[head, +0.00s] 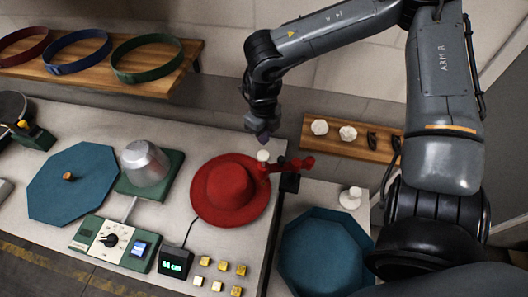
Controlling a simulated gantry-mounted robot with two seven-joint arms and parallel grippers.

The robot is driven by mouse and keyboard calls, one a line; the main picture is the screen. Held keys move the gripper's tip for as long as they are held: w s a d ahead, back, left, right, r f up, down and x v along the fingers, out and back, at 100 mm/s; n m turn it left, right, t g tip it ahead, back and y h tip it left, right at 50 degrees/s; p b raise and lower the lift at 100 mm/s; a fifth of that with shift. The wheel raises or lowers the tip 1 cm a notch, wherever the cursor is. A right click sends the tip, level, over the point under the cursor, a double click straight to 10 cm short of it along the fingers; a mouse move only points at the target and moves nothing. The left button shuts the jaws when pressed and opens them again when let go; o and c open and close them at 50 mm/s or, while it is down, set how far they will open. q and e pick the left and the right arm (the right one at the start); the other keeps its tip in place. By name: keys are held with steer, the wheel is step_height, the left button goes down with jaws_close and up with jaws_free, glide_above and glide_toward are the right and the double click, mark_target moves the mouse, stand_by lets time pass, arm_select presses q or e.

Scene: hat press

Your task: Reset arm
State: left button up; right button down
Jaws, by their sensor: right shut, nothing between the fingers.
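My right arm comes in from the right. Its gripper (264,138) points down above the far side of the red hat (226,188), with its fingers shut and nothing held. The red hat lies brim down on the pale bench. A red piece (292,164) sits on a small black stand at the hat's right edge. A small white round object (263,156) shows just below my gripper; I cannot tell whether they touch. My left gripper is outside the view.
A metal hat form (145,165) stands on a green base, with a control box (112,243) in front. A blue octagonal lid (75,195) lies left and an open blue box (325,255) right. A shelf (145,83) holds hat bands; another (350,150) holds small trims.

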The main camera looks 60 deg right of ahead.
steer(key=shift+a+f, duration=0.15)
steer(key=shift+f, duration=0.35)
steer(key=w+a+f+m+t+y, duration=0.2)
steer(key=a+f+m+t, duration=0.6)
steer(key=a+f+m, duration=0.35)
steer(key=s+a+f+m+g+h, duration=0.1)
steer(key=s+a+m+g, duration=0.1)
steer(key=s+a+m, duration=0.6)
steer(key=s+a+f+m+g+h, duration=0.1)
steer(key=s+a+f+m+g, duration=0.15)
steer(key=m, duration=0.95)
step_height(320, 180, up, 18)
steer(key=d+p, duration=0.1)
steer(key=p, duration=1.6)
steer(key=shift+s+r+n+p, duration=0.15)
steer(key=shift+s+n+p, duration=0.15)
steer(key=shift+n+p, duration=0.05)
